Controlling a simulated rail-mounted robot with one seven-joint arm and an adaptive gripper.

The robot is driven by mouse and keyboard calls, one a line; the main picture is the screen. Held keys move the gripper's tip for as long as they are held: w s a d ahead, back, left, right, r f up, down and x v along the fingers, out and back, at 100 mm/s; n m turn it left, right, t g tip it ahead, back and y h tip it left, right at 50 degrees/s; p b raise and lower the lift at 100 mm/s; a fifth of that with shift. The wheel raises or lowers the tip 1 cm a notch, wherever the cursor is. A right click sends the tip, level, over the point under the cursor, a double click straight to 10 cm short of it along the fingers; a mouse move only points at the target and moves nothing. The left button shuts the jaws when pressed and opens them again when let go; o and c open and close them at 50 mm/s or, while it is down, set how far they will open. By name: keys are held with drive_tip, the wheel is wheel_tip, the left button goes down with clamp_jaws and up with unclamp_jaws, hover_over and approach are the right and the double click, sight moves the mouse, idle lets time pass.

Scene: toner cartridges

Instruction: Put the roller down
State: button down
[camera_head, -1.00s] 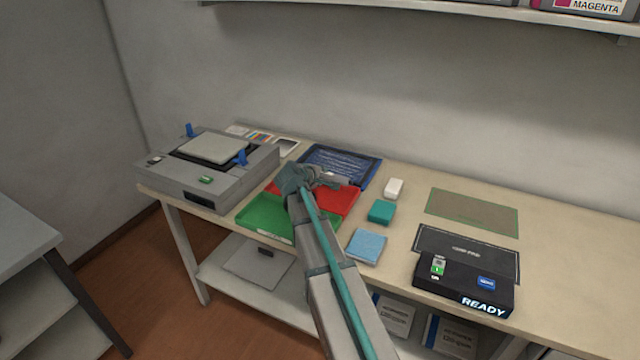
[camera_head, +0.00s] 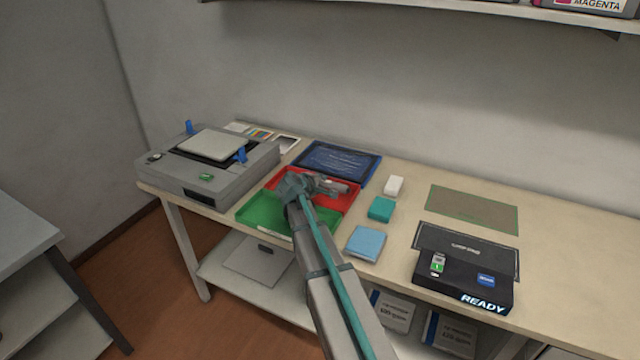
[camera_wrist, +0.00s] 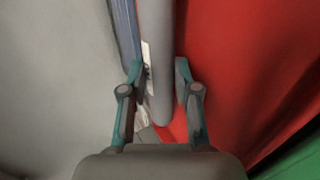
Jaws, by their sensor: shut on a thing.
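The roller (camera_wrist: 163,50) is a plain grey cylinder. In the wrist view it runs from the top edge down between the two fingers of my gripper (camera_wrist: 159,75), which is shut on it. Its upper end runs out of the frame. The red tray (camera_wrist: 235,60) lies beneath and to the right of the roller. In the head view my gripper (camera_head: 332,186) is over the red tray (camera_head: 352,201), where I cannot clearly pick the roller out from the grey fingers. I cannot tell whether the roller touches the tray.
A green tray (camera_head: 257,217) adjoins the red one in front, and a blue tray (camera_head: 372,172) lies behind. A grey printer-like unit (camera_head: 185,185) stands left. A white block (camera_head: 394,186), teal block (camera_head: 381,209) and blue cloth (camera_head: 366,244) lie right. A black READY box (camera_head: 462,288) stands further right.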

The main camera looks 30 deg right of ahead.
drive_tip(key=c, duration=0.9)
unclamp_jaws()
drive_tip(key=shift+o, duration=0.2)
drive_tip(key=shift+r+p, duration=0.4)
drive_tip(key=shift+r, duration=0.05)
drive_tip(key=shift+s+a+r, duration=0.1)
drive_tip(key=shift+r, duration=0.2)
drive_tip(key=b+v, duration=0.1)
drive_tip(key=v, duration=1)
drive_tip(key=shift+s+a+b, duration=0.15)
drive_tip(key=shift+a+b, duration=0.1)
drive_tip(key=shift+b, duration=0.05)
